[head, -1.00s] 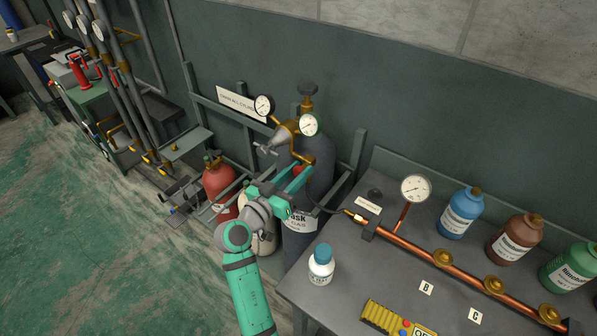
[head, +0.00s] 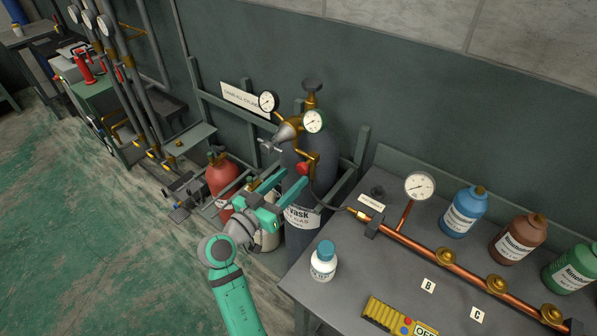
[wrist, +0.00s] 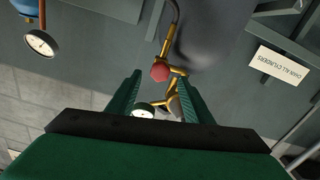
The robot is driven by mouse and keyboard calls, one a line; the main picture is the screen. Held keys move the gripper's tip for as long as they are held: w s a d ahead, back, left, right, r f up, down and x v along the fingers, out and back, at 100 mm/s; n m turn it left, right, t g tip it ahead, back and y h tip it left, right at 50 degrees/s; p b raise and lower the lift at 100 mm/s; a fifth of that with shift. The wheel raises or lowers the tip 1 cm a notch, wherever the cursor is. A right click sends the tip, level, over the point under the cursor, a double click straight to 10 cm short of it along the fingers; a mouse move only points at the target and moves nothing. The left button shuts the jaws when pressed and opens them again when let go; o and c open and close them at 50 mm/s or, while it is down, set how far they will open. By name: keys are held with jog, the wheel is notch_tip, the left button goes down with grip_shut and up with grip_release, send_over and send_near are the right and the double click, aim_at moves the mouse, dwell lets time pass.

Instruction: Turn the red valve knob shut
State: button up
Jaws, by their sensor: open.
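The red valve knob (head: 303,168) sits on the brass fitting of the regulator, in front of the dark grey gas cylinder (head: 300,236). It also shows in the wrist view (wrist: 160,72), beyond and between the two fingers. My gripper (head: 283,183) is open and empty, its green fingers apart, just below and left of the knob in the head view. In the wrist view my gripper (wrist: 158,88) has the knob roughly centred near the fingertip line. I see no contact between fingers and knob. The regulator's gauges (head: 313,121) are above the knob.
A grey bench (head: 345,309) on the right carries a copper pipe (head: 410,243), a white bottle with a blue cap (head: 323,262) and several chemical bottles. A black hose runs from the fitting to the pipe. A red cylinder (head: 221,178) stands to the left. Rack posts flank the grey cylinder.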

jog(key=v, duration=0.5)
dwell(0.5)
